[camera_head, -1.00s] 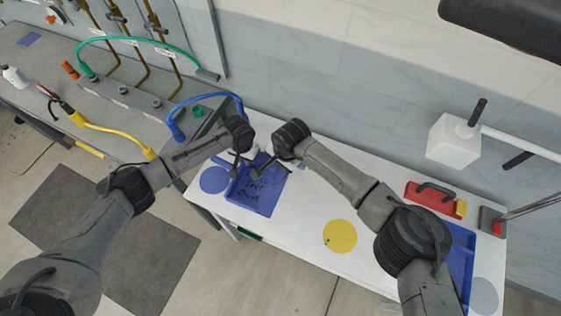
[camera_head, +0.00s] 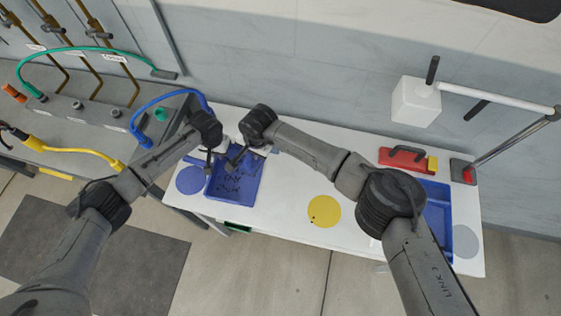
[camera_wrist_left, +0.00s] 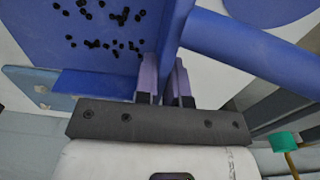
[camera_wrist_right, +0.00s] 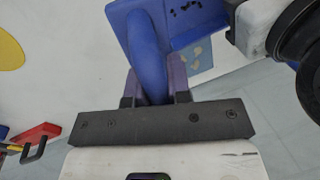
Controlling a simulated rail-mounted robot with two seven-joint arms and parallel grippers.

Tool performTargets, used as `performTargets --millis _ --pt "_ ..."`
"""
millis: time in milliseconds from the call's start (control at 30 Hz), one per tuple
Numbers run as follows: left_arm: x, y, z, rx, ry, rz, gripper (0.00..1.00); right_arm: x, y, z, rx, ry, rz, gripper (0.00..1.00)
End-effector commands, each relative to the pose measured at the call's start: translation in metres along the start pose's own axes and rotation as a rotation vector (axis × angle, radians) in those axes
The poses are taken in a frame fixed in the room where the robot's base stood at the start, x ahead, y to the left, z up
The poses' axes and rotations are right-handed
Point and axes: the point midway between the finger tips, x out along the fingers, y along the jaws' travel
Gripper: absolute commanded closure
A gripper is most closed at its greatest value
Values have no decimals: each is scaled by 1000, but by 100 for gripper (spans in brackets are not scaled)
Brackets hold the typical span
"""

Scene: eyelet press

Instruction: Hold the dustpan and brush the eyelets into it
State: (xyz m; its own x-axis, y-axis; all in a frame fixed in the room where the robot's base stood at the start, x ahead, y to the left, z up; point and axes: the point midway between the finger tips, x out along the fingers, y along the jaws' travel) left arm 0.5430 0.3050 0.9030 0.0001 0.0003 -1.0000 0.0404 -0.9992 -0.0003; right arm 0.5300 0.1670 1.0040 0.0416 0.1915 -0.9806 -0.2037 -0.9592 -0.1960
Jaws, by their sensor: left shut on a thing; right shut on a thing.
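A blue pan-like piece (camera_head: 236,188) lies at the left end of the white table, with several small dark eyelets (camera_wrist_left: 100,30) scattered on it. My left gripper (camera_head: 209,160) is at its back left and is shut on an upright blue part, beside a thick blue handle (camera_wrist_left: 250,48) that runs right in the left wrist view. My right gripper (camera_head: 235,160) is at its back edge, shut on a curved blue handle (camera_wrist_right: 148,45). I cannot tell which blue parts belong to the dustpan and which to the brush; bristles do not show clearly.
The white table (camera_head: 280,220) has a blue disc (camera_head: 190,180), a yellow disc (camera_head: 324,211), a blue tray (camera_head: 437,225) and a red tool (camera_head: 405,158). A blue hose (camera_head: 165,100) arches close behind my left gripper. The table is clear around the yellow disc.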

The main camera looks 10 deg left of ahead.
Motion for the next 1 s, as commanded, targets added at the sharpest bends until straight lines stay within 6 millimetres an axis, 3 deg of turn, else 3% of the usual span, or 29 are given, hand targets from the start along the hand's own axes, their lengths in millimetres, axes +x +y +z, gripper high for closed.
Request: performTargets --millis 167,367,500,700,833,1000 --pt "0 0 0 0 0 0 100 1 24 -2 -19 -5 3 100" --pt "0 0 0 0 0 0 100 0 89 3 -78 -20 7 100" --pt "0 0 0 0 0 0 100 -7 140 14 -127 -30 7 100" --pt "0 0 0 0 0 0 100 -21 200 38 -186 -40 4 100" --pt "0 0 0 0 0 0 100 -30 228 52 -214 -44 3 100" --pt "0 0 0 0 0 0 100 -39 248 64 -236 -47 1 100"
